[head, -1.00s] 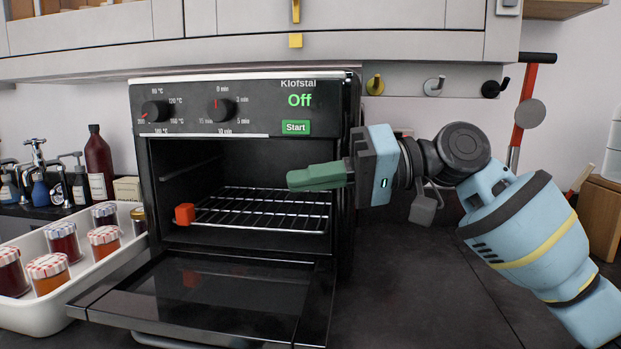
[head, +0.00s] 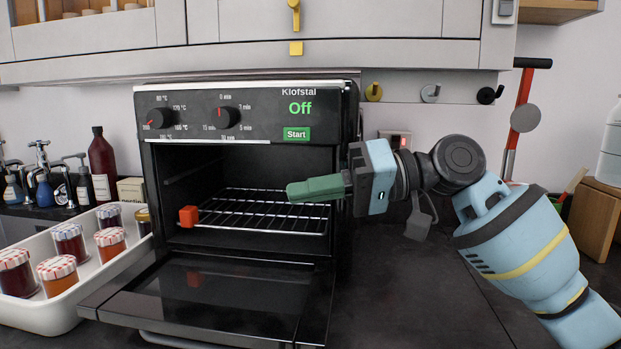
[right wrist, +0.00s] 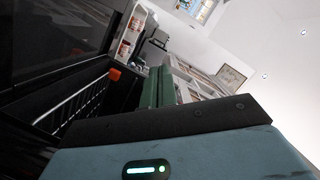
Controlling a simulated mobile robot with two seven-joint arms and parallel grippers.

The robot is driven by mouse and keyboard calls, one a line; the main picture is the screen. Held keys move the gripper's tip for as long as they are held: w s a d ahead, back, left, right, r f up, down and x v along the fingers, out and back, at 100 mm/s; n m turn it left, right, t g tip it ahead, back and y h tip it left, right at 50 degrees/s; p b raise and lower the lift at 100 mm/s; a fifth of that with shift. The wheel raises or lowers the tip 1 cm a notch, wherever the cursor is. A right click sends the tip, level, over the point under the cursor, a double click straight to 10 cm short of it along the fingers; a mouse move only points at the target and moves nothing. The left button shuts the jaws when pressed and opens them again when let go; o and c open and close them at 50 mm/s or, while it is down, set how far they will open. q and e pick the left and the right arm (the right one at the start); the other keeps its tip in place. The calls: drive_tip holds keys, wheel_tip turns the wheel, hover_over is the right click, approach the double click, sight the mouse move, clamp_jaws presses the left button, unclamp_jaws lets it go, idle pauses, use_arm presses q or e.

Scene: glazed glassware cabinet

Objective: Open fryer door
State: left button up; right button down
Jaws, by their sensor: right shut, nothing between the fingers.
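The black fryer (head: 345,130) stands on the dark counter, its display reading "Off". Its glass door (head: 225,300) is folded down and lies open in front of the cavity. A wire rack (head: 262,212) with an orange block (head: 188,216) at its left front sits inside; the block also shows in the right wrist view (right wrist: 114,73). My right gripper (head: 292,192) has green fingers, shut and empty, pointing left in front of the cavity's right side, above the lowered door. The fingers also show in the right wrist view (right wrist: 158,88). My left gripper is not in view.
A white tray (head: 55,318) with several jars stands left of the fryer, close to the door's left edge. Bottles and a tap (head: 40,160) are behind it. Hooks (head: 431,93) hang on the wall at right. The counter (head: 420,290) right of the fryer is clear.

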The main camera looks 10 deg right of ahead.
drive_tip(key=shift+w+f, duration=0.1)
drive_tip(key=v, duration=0.8)
idle(0.4)
